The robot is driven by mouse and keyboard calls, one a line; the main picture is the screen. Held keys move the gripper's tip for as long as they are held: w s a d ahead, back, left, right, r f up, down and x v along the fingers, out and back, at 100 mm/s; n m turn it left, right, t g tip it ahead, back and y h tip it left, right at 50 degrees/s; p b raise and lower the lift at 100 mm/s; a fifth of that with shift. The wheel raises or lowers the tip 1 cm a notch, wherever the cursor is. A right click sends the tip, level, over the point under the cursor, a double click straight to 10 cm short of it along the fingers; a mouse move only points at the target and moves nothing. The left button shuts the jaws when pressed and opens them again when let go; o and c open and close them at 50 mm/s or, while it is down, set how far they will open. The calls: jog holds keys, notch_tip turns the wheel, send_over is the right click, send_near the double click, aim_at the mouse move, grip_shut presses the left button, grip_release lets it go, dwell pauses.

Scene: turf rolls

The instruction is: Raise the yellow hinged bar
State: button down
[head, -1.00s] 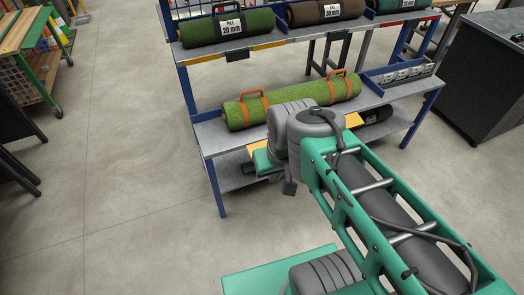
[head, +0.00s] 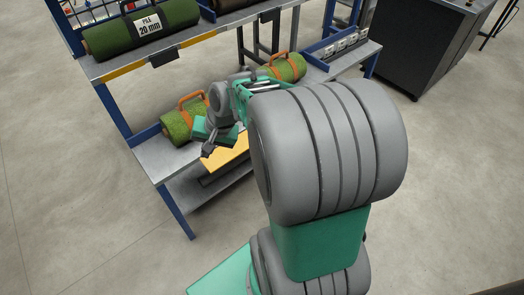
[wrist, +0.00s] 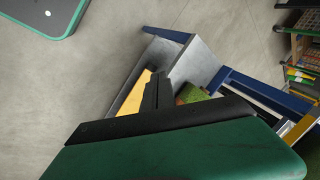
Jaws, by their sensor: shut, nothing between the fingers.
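The yellow bar (head: 228,158) runs along the front of the middle shelf (head: 160,160) of the blue-framed rack, partly hidden behind my arm. It also shows in the wrist view as a yellow strip (wrist: 134,94) beside my fingers. My gripper (head: 208,151) is in front of the shelf, close to the left part of the bar. In the wrist view its dark fingers (wrist: 158,92) are together and hold nothing. I cannot tell whether they touch the bar.
A green turf roll with orange straps (head: 175,125) lies on the middle shelf behind my arm. Another green roll (head: 150,30), labelled 20 mm, lies on the upper shelf. A dark cabinet (head: 425,45) stands at the right. The floor left of the rack is clear.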

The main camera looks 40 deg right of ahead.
jog(key=w+d+f+m+t+y+b, duration=0.3)
jog(key=d+f+m+b, duration=0.6)
jog(key=f, duration=0.9)
jog(key=s+d+f+m+t+h+b, duration=0.25)
jog(key=d+f+m+t, duration=0.25)
jog(key=d+m, duration=0.5)
jog(key=s+d+f+m+t+h+b, duration=0.25)
jog(key=d+f+m+t, duration=0.2)
jog(key=d+m, duration=0.45)
jog(key=w+f+b, duration=0.2)
jog(key=w, duration=0.7)
jog(key=shift+g, duration=0.25)
jog(key=r, duration=0.4)
jog(key=shift+s+a+r, duration=0.1)
jog(key=shift+a, duration=0.1)
jog(key=shift+r, duration=0.1)
